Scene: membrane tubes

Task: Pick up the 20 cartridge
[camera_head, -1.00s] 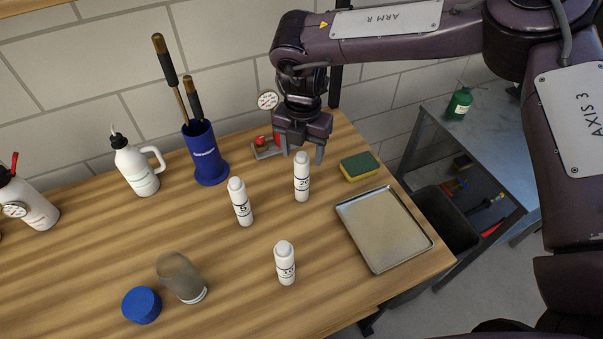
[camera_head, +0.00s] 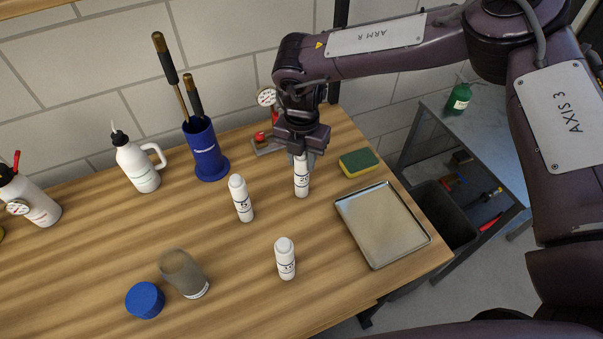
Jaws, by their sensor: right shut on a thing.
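The 20 cartridge (camera_head: 302,184) is a white cylinder with dark print, upright on the wooden table. My right gripper (camera_head: 302,157) points down over it and is shut on its top, which the fingers partly hide. I cannot tell any gap between the cartridge and the table. Another white cartridge marked 5 (camera_head: 241,199) stands upright to the left. A third white cartridge (camera_head: 285,259) stands nearer the front; its number is hard to read. My left gripper is not in view.
A metal tray (camera_head: 341,217) lies to the right, with a yellow-green sponge (camera_head: 359,162) behind it. A blue holder (camera_head: 205,151) with tools, a white squeeze bottle (camera_head: 137,165), a grey jar (camera_head: 184,273) and a blue lid (camera_head: 145,300) stand to the left. A red-handled gauge device (camera_head: 267,141) sits behind.

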